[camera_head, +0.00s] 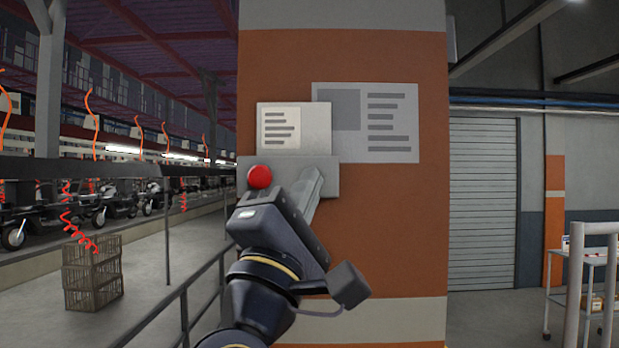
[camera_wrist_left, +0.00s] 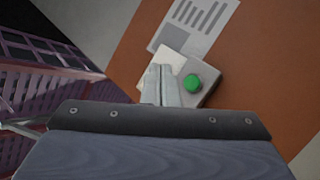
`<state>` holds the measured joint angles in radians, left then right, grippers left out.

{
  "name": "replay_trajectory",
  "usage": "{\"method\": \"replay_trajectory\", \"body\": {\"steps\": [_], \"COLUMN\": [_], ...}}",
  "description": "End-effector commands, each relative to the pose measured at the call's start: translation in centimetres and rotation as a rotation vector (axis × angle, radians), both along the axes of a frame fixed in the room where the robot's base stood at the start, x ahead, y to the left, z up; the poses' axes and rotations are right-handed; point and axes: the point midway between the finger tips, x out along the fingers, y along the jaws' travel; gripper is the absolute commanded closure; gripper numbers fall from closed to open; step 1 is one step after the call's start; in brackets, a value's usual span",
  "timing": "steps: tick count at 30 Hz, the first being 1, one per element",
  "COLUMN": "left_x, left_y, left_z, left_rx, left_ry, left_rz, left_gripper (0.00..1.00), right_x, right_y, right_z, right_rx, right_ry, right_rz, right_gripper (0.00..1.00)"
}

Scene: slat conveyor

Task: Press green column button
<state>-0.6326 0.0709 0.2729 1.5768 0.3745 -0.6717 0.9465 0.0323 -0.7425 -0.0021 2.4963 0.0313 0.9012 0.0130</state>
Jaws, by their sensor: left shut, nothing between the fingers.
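A grey control box (camera_head: 330,178) is mounted on the orange column (camera_head: 390,230). Its red button (camera_head: 259,177) shows at the left in the head view. The green button (camera_wrist_left: 193,83) shows in the left wrist view, just right of my fingers, and is hidden behind my gripper in the head view. My left gripper (camera_head: 313,168) is shut and empty, its fingertips in front of the box. The fingers (camera_wrist_left: 161,68) overlap the box in the left wrist view; I cannot tell whether they touch it. The red button is hidden there. My right gripper is not in view.
A white panel (camera_head: 318,120) and a grey sign (camera_head: 392,146) sit above the box. A dark railing (camera_head: 183,305) runs left of the column. Stacked crates (camera_head: 92,282) and motorcycles stand farther left. A cart (camera_head: 584,262) is at the right.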

Motion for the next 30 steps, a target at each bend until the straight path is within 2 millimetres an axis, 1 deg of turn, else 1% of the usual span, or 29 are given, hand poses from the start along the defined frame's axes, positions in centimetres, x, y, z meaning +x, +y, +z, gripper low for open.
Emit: {"method": "replay_trajectory", "body": {"steps": [7, 11, 14, 23, 25, 30], "left_x": [0.1, 0.9, 2.1, 6.3, 7.1, 8.4], "left_y": [0.0, 0.1, 0.0, 0.0, 0.0, 0.0], "left_z": [-0.1, 0.0, 0.0, 0.0, -0.3, -0.2], "left_rx": [0.003, 0.003, 0.005, 0.006, 0.004, 0.004], "left_ry": [0.001, 0.001, 0.002, 0.002, 0.002, 0.001], "left_rz": [0.002, 0.004, 0.005, 0.005, 0.003, 0.002], "left_gripper": [1.0, 1.0, 1.0, 1.0, 1.0, 1.0], "right_x": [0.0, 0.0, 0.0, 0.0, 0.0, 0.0], "right_y": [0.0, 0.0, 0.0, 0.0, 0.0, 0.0], "right_z": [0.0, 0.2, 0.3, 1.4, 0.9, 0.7], "right_rx": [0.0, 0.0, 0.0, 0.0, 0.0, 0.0], "right_ry": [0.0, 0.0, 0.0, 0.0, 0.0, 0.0], "right_rz": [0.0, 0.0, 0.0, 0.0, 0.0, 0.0], "right_gripper": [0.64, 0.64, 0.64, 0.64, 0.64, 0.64]}}
